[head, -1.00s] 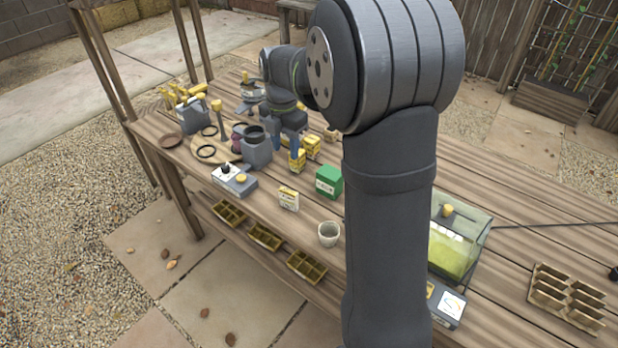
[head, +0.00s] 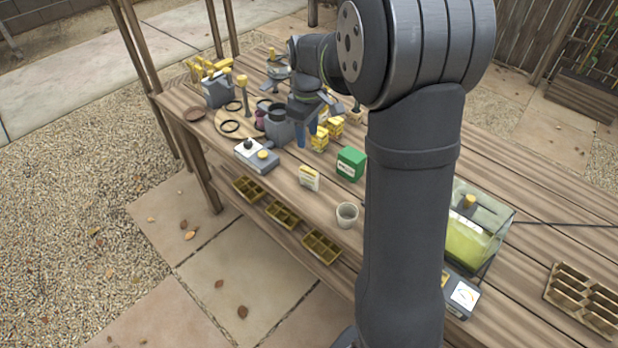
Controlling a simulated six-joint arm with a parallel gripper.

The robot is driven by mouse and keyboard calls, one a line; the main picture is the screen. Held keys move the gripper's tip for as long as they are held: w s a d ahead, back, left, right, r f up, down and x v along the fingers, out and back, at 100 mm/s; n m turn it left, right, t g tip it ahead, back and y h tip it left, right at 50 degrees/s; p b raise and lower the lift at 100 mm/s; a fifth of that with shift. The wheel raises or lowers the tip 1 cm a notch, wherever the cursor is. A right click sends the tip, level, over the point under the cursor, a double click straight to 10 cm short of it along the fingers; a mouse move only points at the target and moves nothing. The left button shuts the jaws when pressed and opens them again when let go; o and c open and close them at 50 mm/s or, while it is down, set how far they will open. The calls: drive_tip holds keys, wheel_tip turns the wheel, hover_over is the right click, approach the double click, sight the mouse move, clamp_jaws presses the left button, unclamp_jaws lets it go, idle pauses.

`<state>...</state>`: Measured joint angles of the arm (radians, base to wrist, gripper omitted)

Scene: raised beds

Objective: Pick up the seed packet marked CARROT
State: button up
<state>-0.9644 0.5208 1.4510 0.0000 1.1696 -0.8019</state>
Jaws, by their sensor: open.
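Several small yellow packets stand close together (head: 320,139) near the middle of the bench in the head view. A cream packet with a yellow top (head: 309,178) stands alone nearer the front edge. Their print is too small to read, so I cannot tell which is marked CARROT. My gripper (head: 309,122) is open, with its fingers pointing down just left of and partly beside the yellow packets. The near finger looks blue. I cannot tell whether it touches a packet, and the arm hides part of the bench behind.
A grey container (head: 280,130) stands just left of my gripper. A green box (head: 350,164), a pale cup (head: 347,215) and a grey switch box (head: 256,155) are near the front. A clear yellow-green tank (head: 475,232) is right of my arm. Bare bench lies between these.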

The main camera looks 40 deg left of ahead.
sight(309, 178)
wheel_tip(309, 178, down, 12)
drive_tip(key=shift+w+d+f, duration=0.1)
drive_tip(key=shift+d+f, duration=0.05)
drive_tip(key=shift+f, duration=2.55)
drive_tip(key=shift+c, duration=0.4)
clamp_jaws()
